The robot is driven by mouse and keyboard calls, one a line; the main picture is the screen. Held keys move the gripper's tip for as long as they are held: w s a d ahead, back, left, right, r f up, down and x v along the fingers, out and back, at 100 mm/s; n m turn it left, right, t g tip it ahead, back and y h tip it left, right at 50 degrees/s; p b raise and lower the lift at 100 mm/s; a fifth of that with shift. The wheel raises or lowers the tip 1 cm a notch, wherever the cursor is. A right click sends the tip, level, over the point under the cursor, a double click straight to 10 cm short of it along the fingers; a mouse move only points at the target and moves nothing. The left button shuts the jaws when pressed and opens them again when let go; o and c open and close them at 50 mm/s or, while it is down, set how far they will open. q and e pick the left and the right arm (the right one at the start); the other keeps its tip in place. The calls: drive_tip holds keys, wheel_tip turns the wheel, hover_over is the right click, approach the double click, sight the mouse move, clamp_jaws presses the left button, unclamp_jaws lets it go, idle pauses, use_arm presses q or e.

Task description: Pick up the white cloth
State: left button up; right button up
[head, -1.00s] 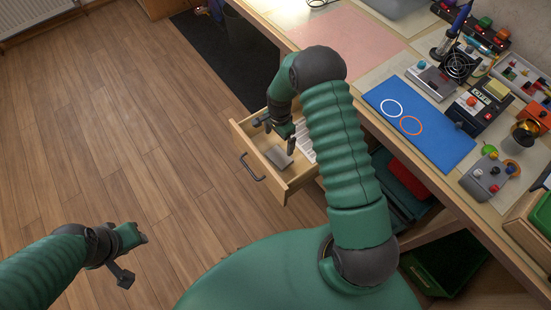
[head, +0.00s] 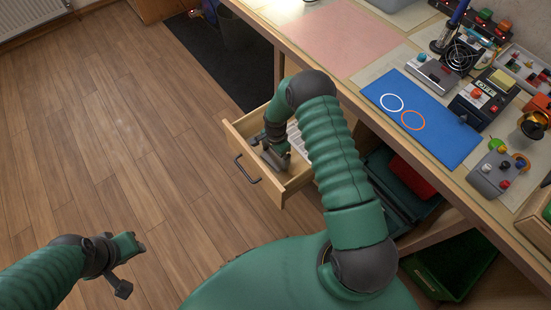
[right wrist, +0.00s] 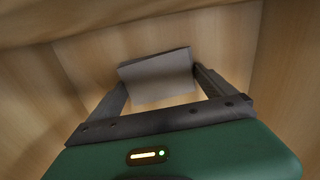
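In the head view my right gripper (head: 277,158) is down inside the wooden drawer (head: 236,145) and hides most of the piece. A whitish ribbed thing (head: 297,140) shows beside it in the drawer. My left gripper (head: 133,268) is open and empty above the floor.
The drawer's walls stand close around my right gripper. The workbench edge (head: 375,118) is to the right, with a blue mat (head: 440,140) and several tools on top. The wooden floor (head: 120,130) at left is clear.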

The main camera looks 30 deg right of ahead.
sight(275, 157)
drive_tip(key=shift+a, duration=0.1)
drive_tip(key=c, duration=0.6)
wheel_tip(275, 157, up, 10)
drive_tip(key=p, duration=0.3)
drive_tip(key=shift+p, duration=0.35)
